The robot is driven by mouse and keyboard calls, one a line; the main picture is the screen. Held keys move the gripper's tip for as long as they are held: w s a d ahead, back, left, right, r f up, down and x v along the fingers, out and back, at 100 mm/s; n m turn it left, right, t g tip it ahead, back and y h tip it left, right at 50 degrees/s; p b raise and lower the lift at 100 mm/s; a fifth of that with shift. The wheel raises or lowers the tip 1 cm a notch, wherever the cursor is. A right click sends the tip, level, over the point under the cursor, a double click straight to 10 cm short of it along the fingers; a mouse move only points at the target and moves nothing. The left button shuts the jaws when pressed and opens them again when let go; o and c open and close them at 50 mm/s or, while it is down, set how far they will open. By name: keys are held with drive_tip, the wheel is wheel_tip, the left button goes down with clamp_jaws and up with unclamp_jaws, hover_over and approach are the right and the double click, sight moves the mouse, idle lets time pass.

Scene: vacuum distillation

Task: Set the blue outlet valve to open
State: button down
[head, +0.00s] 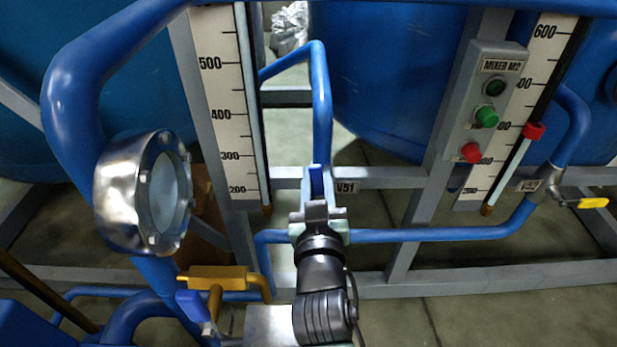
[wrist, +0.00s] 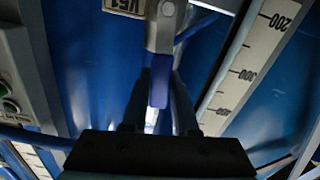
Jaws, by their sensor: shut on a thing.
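A blue valve handle (head: 316,182) stands next to the V51 label, below a vertical blue pipe. In the wrist view the blue handle (wrist: 160,86) runs from a silver valve body (wrist: 165,25) down between my two fingers. My gripper (head: 318,207) is at this handle in the head view, and in the wrist view my gripper (wrist: 161,102) has a finger on each side of it, shut on it. The fingers and wrist hide much of the valve body in the head view. I cannot tell whether the valve is open.
A second blue handle (head: 192,304) sits at lower left near a yellow valve part (head: 217,277). A round sight glass (head: 146,192) is on the thick blue pipe at left. A mixer panel (head: 485,110) and a yellow-handled valve (head: 590,203) are at right. Grey frame bars and blue pipes surround my gripper.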

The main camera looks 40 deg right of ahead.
drive_tip(key=shift+s+d+m, duration=0.15)
drive_tip(key=shift+d+m, duration=0.1)
drive_tip(key=shift+m, duration=0.25)
drive_tip(key=c, duration=0.7)
unclamp_jaws()
drive_tip(key=shift+s, duration=0.1)
drive_tip(key=v, duration=1.2)
drive_tip(key=shift+s+a, duration=0.2)
drive_tip(key=shift+s, duration=0.15)
